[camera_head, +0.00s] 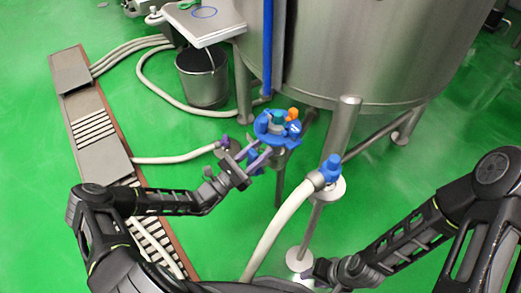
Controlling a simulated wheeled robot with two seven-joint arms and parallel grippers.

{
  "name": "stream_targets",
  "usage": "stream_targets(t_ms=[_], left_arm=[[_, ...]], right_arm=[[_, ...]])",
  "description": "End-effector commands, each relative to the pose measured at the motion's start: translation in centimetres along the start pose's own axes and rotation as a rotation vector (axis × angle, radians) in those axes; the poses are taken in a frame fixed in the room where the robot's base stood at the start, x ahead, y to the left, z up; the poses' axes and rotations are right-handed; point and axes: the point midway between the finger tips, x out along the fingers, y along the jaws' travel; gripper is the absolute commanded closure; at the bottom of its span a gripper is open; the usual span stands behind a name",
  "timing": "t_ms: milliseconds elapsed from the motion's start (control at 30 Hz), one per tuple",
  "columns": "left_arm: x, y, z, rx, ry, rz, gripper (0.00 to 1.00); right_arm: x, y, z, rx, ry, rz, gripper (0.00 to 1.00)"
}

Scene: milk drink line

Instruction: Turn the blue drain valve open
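The blue drain valve (273,132) sits under the front of the large steel tank, with a blue body, a teal top and a small orange part (292,113) on its right. My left gripper (256,158) reaches in from the left, its fingers close to the lower left side of the valve. Whether the fingers touch or hold the valve is too small to tell. My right arm (400,240) comes in from the right, and its end is low near the bottom centre. The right gripper's fingers cannot be made out clearly.
The steel tank (370,55) stands on several legs at the back. A second blue fitting (331,166) with a white hose (276,226) stands right of the valve. A bucket (203,78) and floor drain covers (102,165) are to the left. Green floor is open between them.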

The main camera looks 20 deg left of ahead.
Motion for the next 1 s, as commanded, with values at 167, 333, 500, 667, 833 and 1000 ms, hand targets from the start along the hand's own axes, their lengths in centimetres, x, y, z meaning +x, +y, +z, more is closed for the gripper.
stream_targets(t_ms=[167, 333, 500, 667, 833, 1000], left_arm=[[0.0, 0.0, 0.0, 0.003, -0.001, -0.001, 0.47], [0.1, 0.0, 0.1, 0.005, -0.002, -0.002, 0.44], [-0.1, 0.0, 0.1, 0.006, -0.002, -0.003, 0.44], [-1.4, 0.0, 0.1, 0.007, -0.001, -0.002, 0.44], [-4.2, 0.1, 0.1, 0.008, 0.0, -0.001, 0.44], [-6.8, 0.1, 0.0, 0.006, 0.0, 0.0, 0.44]], right_arm=[[0.0, 0.0, 0.0, 0.0, 0.0, 0.0, 0.64], [0.0, 0.0, 0.0, 0.0, 0.0, 0.0, 0.64], [0.0, 0.0, 0.0, 0.0, 0.0, 0.0, 0.64], [-0.1, -0.1, 0.0, 0.0, 0.0, 0.0, 0.64], [-0.2, -0.1, 0.0, 0.0, 0.0, 0.0, 0.64], [-0.3, -0.1, 0.0, 0.0, 0.0, 0.0, 0.64]])
